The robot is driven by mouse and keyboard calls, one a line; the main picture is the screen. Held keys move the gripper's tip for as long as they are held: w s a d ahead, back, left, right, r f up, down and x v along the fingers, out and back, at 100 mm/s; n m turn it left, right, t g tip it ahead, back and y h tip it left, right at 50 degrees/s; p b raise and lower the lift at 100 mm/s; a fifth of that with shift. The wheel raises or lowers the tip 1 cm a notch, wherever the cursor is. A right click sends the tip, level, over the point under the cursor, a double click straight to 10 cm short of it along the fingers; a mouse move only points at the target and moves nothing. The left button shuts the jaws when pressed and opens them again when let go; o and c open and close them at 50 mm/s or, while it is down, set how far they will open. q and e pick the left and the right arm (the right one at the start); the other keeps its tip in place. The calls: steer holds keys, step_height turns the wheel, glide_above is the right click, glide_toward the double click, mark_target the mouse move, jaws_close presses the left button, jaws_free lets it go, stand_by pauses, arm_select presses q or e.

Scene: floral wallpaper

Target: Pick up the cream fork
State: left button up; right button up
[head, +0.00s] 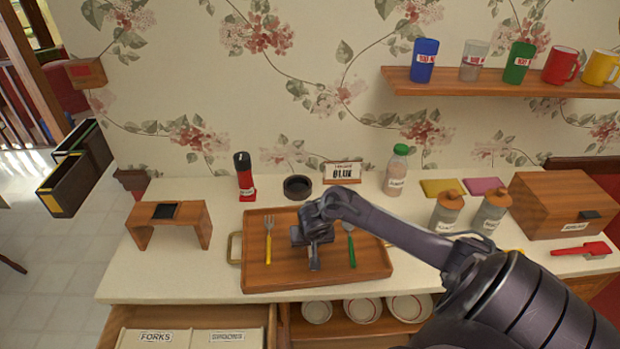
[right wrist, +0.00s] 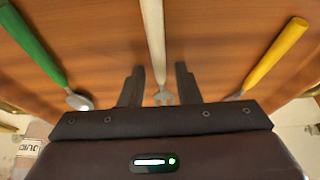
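The cream fork (right wrist: 155,40) lies on the wooden tray (head: 277,270), its tines toward my gripper in the right wrist view. My right gripper (right wrist: 159,84) is open above it, one finger on each side of the fork and no contact visible. In the head view the right gripper (head: 314,258) is over the middle of the tray and largely hides the cream fork. A yellow fork (head: 269,240) lies to its left and a green-handled spoon (head: 351,247) to its right. My left gripper is not in view.
A small wooden stand (head: 168,220) is at left. Canisters (head: 447,212) and a wooden breadbox (head: 563,205) are at right. An open drawer (head: 187,330) sits below.

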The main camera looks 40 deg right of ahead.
jaws_close()
